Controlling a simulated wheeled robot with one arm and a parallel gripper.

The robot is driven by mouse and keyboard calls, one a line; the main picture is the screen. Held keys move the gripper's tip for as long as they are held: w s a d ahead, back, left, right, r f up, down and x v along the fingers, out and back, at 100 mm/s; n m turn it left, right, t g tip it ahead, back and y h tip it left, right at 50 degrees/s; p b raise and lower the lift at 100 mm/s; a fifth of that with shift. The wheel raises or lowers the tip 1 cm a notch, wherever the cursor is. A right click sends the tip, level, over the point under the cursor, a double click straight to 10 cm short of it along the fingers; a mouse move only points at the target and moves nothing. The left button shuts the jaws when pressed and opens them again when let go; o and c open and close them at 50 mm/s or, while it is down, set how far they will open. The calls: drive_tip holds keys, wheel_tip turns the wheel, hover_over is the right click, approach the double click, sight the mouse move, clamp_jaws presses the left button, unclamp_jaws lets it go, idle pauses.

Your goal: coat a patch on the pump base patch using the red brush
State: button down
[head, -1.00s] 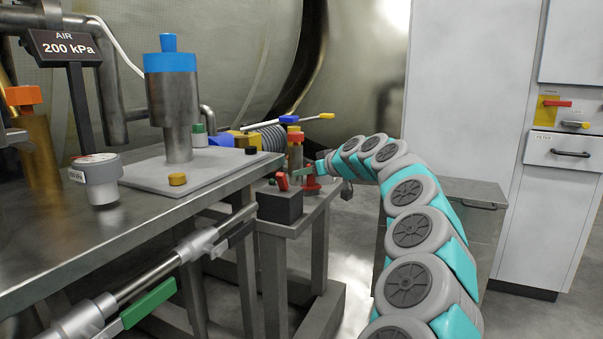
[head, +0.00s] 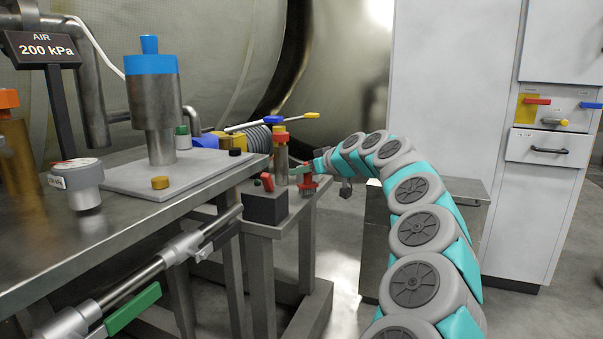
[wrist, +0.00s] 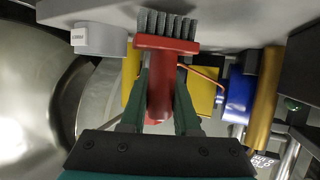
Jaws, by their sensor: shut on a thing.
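My gripper (wrist: 160,115) is shut on the red handle of the brush (wrist: 160,90), whose grey bristles point toward the top of the wrist view. A yellow block (wrist: 200,92) and a blue cylinder (wrist: 238,88) show behind the brush; contact with them cannot be judged. In the head view my gripper (head: 312,170) is small, near the small side table, with red parts close by. I cannot tell which of these is the brush. A grey plate (head: 125,180) carries a metal cylinder with a blue top (head: 153,105). No marked pump base patch can be made out.
A steel bench (head: 60,250) fills the left, with a grey gauge (head: 78,180) and a pressure sign (head: 45,48). A black block (head: 266,205) with a red lever stands on the side table (head: 285,222). A white cabinet (head: 550,190) stands right. Some floor is clear between.

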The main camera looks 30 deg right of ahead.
drive_tip(key=shift+r+p, duration=1.05)
drive_tip(key=shift+r, duration=1.5)
wheel_tip(320, 180, up, 3)
drive_tip(key=shift+p, duration=0.75)
